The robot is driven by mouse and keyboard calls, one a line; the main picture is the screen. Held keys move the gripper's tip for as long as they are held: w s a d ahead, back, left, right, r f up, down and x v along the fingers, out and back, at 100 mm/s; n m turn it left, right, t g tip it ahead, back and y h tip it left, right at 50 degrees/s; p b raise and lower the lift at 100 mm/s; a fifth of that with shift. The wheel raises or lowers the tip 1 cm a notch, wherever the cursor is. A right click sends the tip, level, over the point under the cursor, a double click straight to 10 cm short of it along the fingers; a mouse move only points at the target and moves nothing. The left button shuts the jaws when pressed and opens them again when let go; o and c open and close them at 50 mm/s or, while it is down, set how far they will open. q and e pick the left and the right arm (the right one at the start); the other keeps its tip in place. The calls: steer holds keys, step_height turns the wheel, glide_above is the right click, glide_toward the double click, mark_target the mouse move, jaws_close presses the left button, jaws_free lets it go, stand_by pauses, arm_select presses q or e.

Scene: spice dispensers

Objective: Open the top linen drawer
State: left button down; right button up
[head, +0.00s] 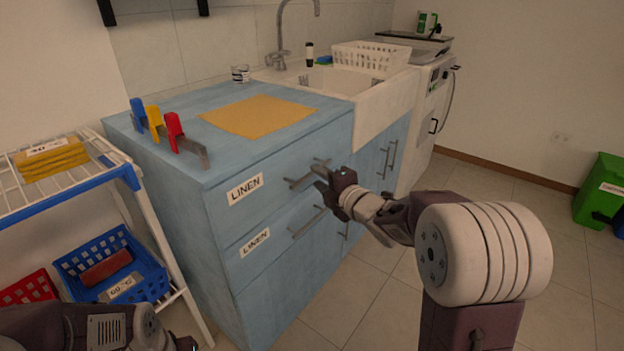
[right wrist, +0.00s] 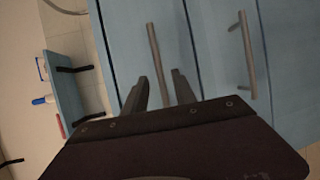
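The top linen drawer (head: 270,187) is the upper front of the blue cabinet, with a "LINEN" label, and looks closed. Its metal bar handle (head: 304,176) also shows in the right wrist view (right wrist: 156,58). My right gripper (head: 320,180) is at this handle. In the right wrist view its two fingers (right wrist: 162,92) are apart, with the bar between them; whether they touch it I cannot tell. The lower linen drawer (head: 275,245) looks closed too, and its handle (right wrist: 247,55) lies right of my fingers in the right wrist view. My left gripper (head: 184,344) is mostly cut off at the bottom edge.
A white rack (head: 95,178) with a blue basket (head: 135,255) stands left. A sink (head: 375,88) is behind. The floor (head: 390,300) before the cabinet is clear.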

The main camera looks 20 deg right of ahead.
mark_target(312, 174)
steer(key=x, duration=0.4)
steer(key=shift+w+a+b, duration=0.1)
steer(key=shift+w+b, duration=0.15)
steer(key=shift+b, duration=0.1)
jaws_close()
steer(key=shift+f, duration=0.1)
stand_by(0.9)
